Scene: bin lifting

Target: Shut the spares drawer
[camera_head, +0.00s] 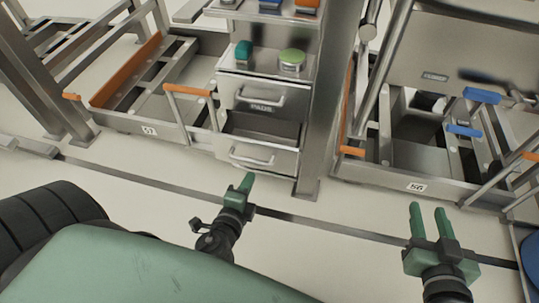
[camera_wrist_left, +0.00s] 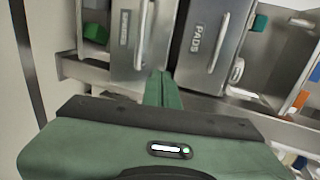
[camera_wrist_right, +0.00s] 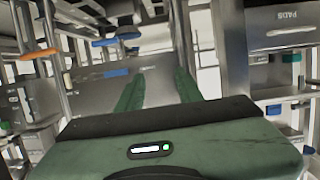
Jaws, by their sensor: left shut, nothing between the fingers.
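The steel drawer unit has an upper drawer marked PADS (camera_head: 264,92) and a lower drawer (camera_head: 262,156) with a bar handle. The lower drawer appears pulled out, with a dark space behind its front. In the left wrist view the spares drawer (camera_wrist_left: 125,55) stands left of the PADS drawer (camera_wrist_left: 205,50), its label partly readable. My left gripper (camera_head: 247,180) is shut and empty, just in front of the lower drawer; its fingers (camera_wrist_left: 163,78) point at the drawer fronts. Whether they touch is unclear. My right gripper (camera_head: 430,208) is open and empty, away to the right.
Steel frames with orange bars (camera_head: 188,90) stand left and right. A steel post (camera_head: 322,130) flanks the unit. Floor in front is mostly clear.

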